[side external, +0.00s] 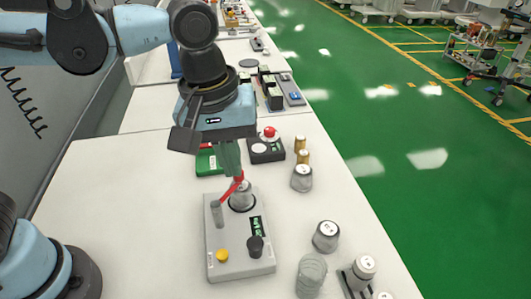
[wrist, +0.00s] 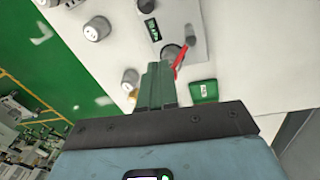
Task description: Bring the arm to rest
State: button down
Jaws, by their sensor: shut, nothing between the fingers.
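My gripper (side external: 235,174) is shut and empty, pointing down over the back part of a grey control box on the white table. In the wrist view, its green fingers (wrist: 158,66) are together. The grey box (side external: 234,250) has a yellow button (side external: 222,255), a black knob (side external: 255,246), a small green display (side external: 257,227) and a round grey fitting (side external: 242,198). A red lever (side external: 230,190) stands beside the fitting, near my fingertips; it also shows in the wrist view (wrist: 180,60). I cannot tell whether my fingers touch it.
The left part of the white table (side external: 120,200) is clear.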

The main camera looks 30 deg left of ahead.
jog(key=a+f+m+t, duration=0.2)
jog(key=a+m+t, duration=0.1)
jog(key=a, duration=0.6)
jog(key=a+f+m+t, duration=0.2)
jog(key=a+m, duration=0.2)
jog(key=a, duration=0.6)
jog(key=shift+w+t+y, duration=0.2)
jog(key=shift+t+y, duration=0.2)
